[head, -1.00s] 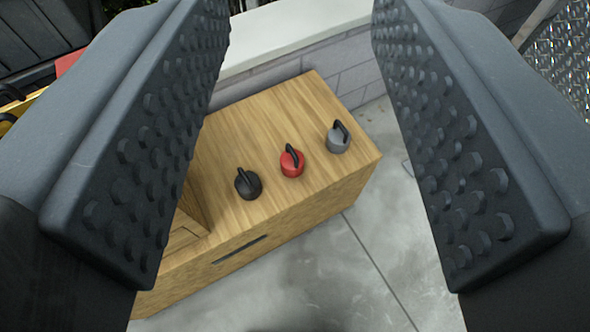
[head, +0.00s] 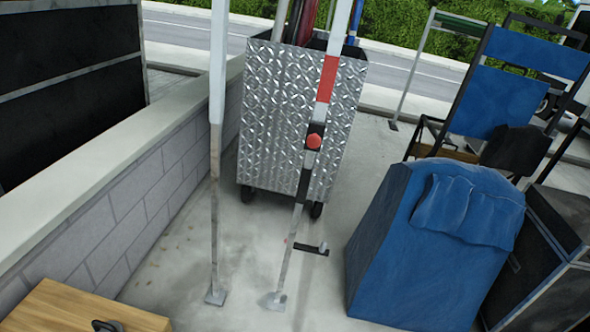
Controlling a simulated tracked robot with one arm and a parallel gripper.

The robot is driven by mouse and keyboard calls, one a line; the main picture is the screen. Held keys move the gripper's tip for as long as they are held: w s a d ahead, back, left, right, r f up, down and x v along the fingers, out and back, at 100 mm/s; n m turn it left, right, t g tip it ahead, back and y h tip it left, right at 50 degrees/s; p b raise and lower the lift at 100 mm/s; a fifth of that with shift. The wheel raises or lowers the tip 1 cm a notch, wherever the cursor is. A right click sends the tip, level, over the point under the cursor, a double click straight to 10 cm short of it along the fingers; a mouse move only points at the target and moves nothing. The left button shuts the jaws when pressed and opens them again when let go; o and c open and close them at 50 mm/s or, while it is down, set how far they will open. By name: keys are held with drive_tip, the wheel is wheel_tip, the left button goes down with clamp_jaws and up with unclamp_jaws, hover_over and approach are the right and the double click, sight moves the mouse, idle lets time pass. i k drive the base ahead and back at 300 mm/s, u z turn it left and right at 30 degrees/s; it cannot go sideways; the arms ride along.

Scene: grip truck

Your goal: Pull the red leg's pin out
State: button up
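The red leg is a slim pole with a red band (head: 327,78) near its upper part, standing slightly tilted in the middle of the head view on a small foot plate (head: 273,301). A round red knob (head: 314,141) sits in a black collar on it. Lower down, a short black bar (head: 310,249) sticks out to the right of the leg, with a small red spot on the left side; it looks like the pin. A second, white-topped leg (head: 216,150) stands to the left. My gripper's fingers are not visible.
A diamond-plate metal cart (head: 265,110) stands close behind the legs. A blue draped box (head: 425,250) stands to the right. A low brick wall (head: 130,210) runs along the left, and a wooden box (head: 70,310) is at the lower left. Bare concrete surrounds the feet.

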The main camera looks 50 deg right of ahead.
sight(313, 141)
drive_tip(key=z, duration=1.15)
drive_tip(key=i, duration=0.5)
drive_tip(key=z, duration=0.05)
